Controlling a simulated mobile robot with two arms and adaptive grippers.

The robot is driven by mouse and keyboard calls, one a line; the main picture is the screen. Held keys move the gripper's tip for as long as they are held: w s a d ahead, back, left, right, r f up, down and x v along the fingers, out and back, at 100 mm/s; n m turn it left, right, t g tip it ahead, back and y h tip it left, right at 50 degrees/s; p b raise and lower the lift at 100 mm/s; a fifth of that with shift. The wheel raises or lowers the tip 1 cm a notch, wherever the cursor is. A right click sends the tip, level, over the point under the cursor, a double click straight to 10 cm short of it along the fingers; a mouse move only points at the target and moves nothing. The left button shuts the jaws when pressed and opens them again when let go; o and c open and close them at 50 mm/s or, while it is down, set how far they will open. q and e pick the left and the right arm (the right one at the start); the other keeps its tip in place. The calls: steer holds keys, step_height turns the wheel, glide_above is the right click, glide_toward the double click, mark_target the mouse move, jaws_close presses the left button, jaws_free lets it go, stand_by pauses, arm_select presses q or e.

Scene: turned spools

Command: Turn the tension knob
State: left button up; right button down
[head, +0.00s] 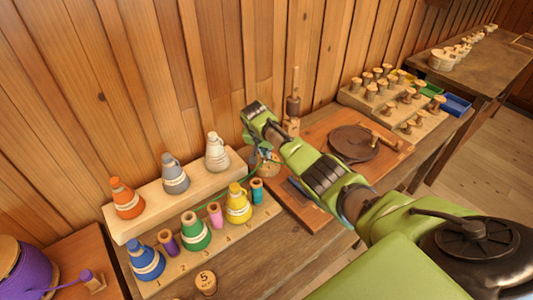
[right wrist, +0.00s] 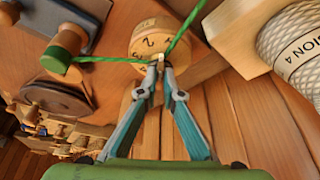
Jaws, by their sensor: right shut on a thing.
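The tension knob is a round wooden dial with dark numbers (right wrist: 146,38), at the top middle of the right wrist view. In the head view part of it (head: 269,169) shows below my right gripper (head: 262,157). My right gripper (right wrist: 160,66) is shut at the dial's lower edge, on a small pale part of the knob between its fingertips. A green thread (right wrist: 187,35) runs past the dial at the fingertips. The fingers hide part of the dial face. My left gripper is not in view.
A stepped wooden rack (head: 162,210) holds coloured cones and small spools to the left. A board with a dark round plate (head: 353,143) lies right of the knob. A spool stand (head: 392,103) is beyond. A numbered wooden piece (head: 206,281) sits in front of the rack.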

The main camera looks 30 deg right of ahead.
steer(key=m+b, duration=0.1)
steer(key=m+g+b, duration=0.1)
steer(key=m+b, duration=0.1)
steer(key=shift+w+a+f+h, duration=0.15)
steer(key=shift+w+f+h, duration=0.05)
steer(key=shift+h, duration=0.1)
steer(key=shift+r+m+b, duration=0.15)
steer(key=shift+m+b, duration=0.35)
steer(key=shift+b, duration=0.05)
steer(key=c, duration=2.2)
jaws_free()
steer(key=v, duration=1.2)
steer(key=shift+w+a, duration=0.1)
steer(key=shift+w, duration=0.1)
